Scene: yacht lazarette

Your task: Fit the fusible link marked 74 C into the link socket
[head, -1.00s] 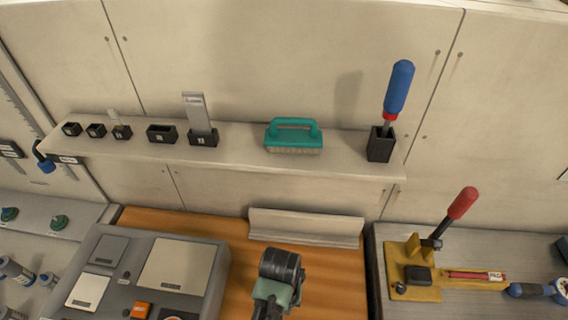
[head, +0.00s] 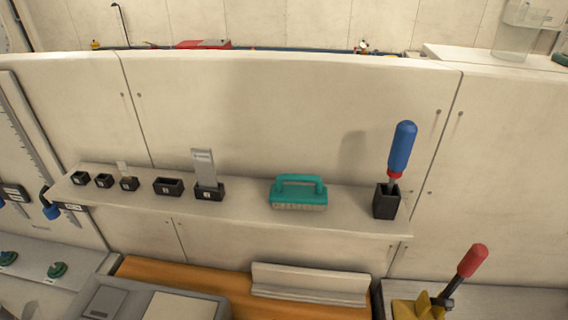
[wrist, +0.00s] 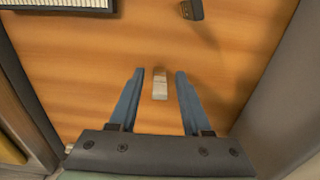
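In the wrist view my gripper (wrist: 161,71) has its two blue fingers spread apart over an orange wooden surface. A small pale metallic piece (wrist: 160,86) shows between the fingers, with a gap on each side. I cannot read any marking on it, nor tell whether it is the 74 C link or how far below the fingertips it lies. My gripper is out of the head view. I cannot pick out the link socket for certain in either view.
A shelf (head: 240,217) carries small black holders, one with a pale upright piece (head: 123,168), a grey plate (head: 205,168), a teal brush (head: 298,190) and a blue-handled tool (head: 402,148). A dark part (wrist: 194,10) lies ahead of the fingers. Bare wood surrounds the pale piece.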

